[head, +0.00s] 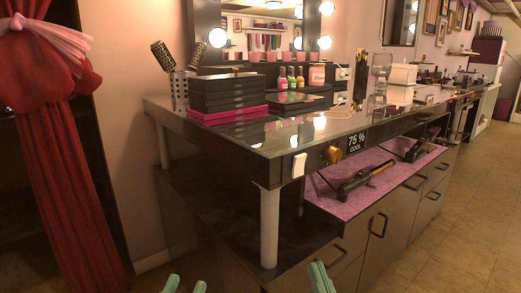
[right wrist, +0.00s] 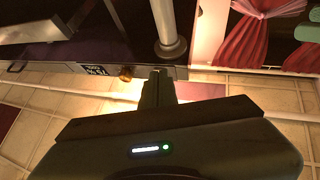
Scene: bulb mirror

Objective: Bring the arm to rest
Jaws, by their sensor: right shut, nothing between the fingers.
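My left gripper (head: 185,284) shows at the bottom edge of the head view, with two pale green fingertips apart and nothing seen between them. My right gripper (head: 319,278) is to its right at the same edge, with its fingertips together and empty. Both are in front of the vanity table (head: 225,143), apart from it as far as I can tell. In the right wrist view my right gripper (right wrist: 157,85) is dark and shut, with the vanity's front edge beyond it. The rest of both arms is out of the head view.
The vanity front has a white switch (head: 299,165), a brass knob (head: 332,155) and a "75 % COOL" display (head: 356,140). Lit bulbs (head: 217,37) surround the mirror. Curling tools (head: 365,182) lie on a pink mat. A red curtain (head: 55,150) hangs left; floor is clear right.

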